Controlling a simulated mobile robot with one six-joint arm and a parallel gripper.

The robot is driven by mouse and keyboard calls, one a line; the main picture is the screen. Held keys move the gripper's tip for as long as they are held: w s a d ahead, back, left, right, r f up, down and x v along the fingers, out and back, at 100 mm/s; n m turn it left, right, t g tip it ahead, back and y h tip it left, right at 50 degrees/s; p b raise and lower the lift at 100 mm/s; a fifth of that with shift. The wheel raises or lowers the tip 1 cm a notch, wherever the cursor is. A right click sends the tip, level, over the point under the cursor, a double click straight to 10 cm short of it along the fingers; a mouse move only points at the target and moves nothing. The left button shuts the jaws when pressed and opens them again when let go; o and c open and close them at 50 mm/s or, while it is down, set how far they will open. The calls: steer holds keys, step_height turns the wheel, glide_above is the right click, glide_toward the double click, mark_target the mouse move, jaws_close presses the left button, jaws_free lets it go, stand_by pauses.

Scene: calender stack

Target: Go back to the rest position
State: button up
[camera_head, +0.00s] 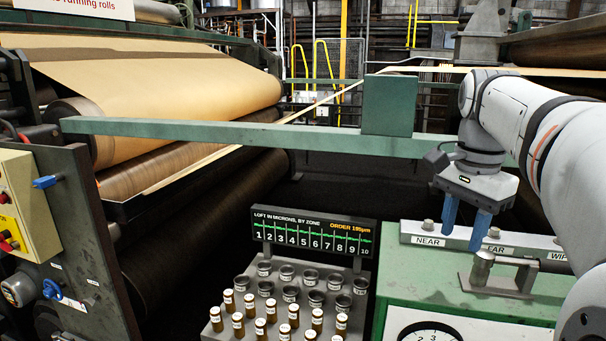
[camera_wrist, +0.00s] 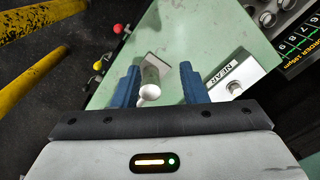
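My gripper (camera_head: 464,232) hangs above the green cabinet (camera_head: 425,275) at the right, its blue fingers pointing down. The fingers are apart with nothing between them, so it is open. The wrist view shows the two blue fingers (camera_wrist: 160,82) spread, with a metal handle (camera_wrist: 150,78) beyond them on the green top. The head view shows that handle (camera_head: 505,273) to the right of and below the fingers, apart from them. A strip with labels NEAR, FAR and a partly hidden WIP label (camera_head: 470,243) runs along the cabinet's back edge, behind the fingertips.
A rack (camera_head: 225,325) of brown labelled vials and dark cups stands left of the cabinet, under a zone display (camera_head: 313,232). A green beam (camera_head: 240,131) with a green box (camera_head: 389,105) crosses behind. Large paper rolls (camera_head: 150,75) fill the left. A round gauge (camera_head: 430,330) is on the cabinet front.

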steer(key=s+a+f+n+t+b, duration=0.1)
steer(key=s+a+f+n, duration=0.2)
steer(key=f, duration=0.4)
steer(key=s+a+f+n+t, duration=0.1)
steer(key=s+a+f+n, duration=0.3)
steer(key=f, duration=0.3)
steer(key=s+a+f+n+t+b, duration=0.1)
steer(key=s+a+f+n, duration=0.2)
steer(key=s+f+n, duration=0.2)
step_height(320, 180, down, 3)
steer(key=shift+a+f+n+b, duration=0.1)
steer(key=shift+a+n+b, duration=0.2)
steer(key=shift+a+n, duration=0.1)
steer(key=shift+d, duration=0.1)
steer(key=shift+c, duration=0.3)
